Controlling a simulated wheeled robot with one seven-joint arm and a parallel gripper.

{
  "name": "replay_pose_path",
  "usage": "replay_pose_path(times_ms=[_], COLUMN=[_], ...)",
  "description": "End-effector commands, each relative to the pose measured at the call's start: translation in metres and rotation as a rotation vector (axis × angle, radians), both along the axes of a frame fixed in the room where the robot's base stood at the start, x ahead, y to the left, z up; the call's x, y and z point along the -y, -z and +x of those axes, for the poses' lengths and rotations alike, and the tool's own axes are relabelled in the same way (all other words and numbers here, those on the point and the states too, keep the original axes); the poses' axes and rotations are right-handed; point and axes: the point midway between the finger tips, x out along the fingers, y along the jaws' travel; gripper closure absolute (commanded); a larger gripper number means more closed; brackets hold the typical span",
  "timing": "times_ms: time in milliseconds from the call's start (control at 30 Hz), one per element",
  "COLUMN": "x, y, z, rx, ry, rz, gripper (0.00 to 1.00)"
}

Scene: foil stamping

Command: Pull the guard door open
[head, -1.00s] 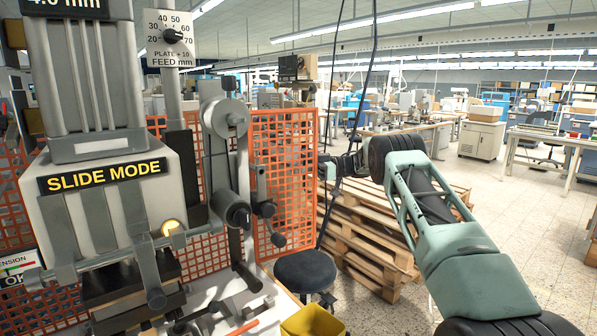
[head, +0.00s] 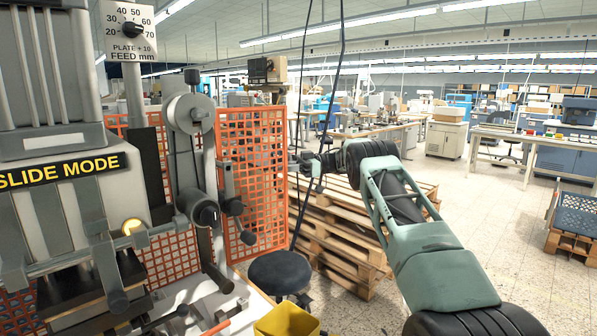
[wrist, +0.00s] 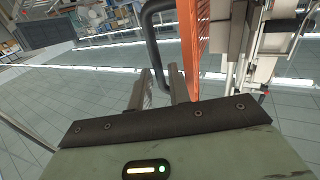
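The guard door (head: 252,180) is an orange mesh panel beside the stamping press in the head view. In the wrist view it shows edge-on as an orange strip (wrist: 194,45). A dark tubular handle (wrist: 151,40) stands out from its left side there and runs down towards my fingers. My gripper (wrist: 162,92) has its fingers apart, and the handle's lower part appears in line with the gap between them. I cannot tell whether the fingers touch it. In the head view my gripper (head: 308,165) is small and dark, just right of the door's right edge.
Stacked wooden pallets (head: 345,235) stand behind and below my arm. A round black stool (head: 280,271) and a yellow bin (head: 287,320) are in front of the door. Dark cables (head: 305,110) hang near the gripper. Open floor (head: 490,225) lies to the right.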

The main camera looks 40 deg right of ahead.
Motion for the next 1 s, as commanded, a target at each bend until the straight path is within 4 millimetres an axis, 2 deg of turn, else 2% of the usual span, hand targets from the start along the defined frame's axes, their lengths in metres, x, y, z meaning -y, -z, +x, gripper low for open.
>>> replay_pose_path(times_ms=[100,300,500,833,900,1000], x=[0.026,0.051,0.060,0.062,0.062,0.068], y=[0.005,0.002,0.001,0.000,0.000,0.001], z=[-0.012,-0.025,-0.030,-0.031,-0.031,-0.033], rx=[0.002,0.002,0.000,0.000,0.001,0.005], ry=[0.002,-0.002,-0.003,-0.004,-0.001,0.021], rz=[-0.002,0.000,0.001,0.001,0.004,0.036], gripper=[0.81,0.81,0.81,0.81,1.00,1.00])
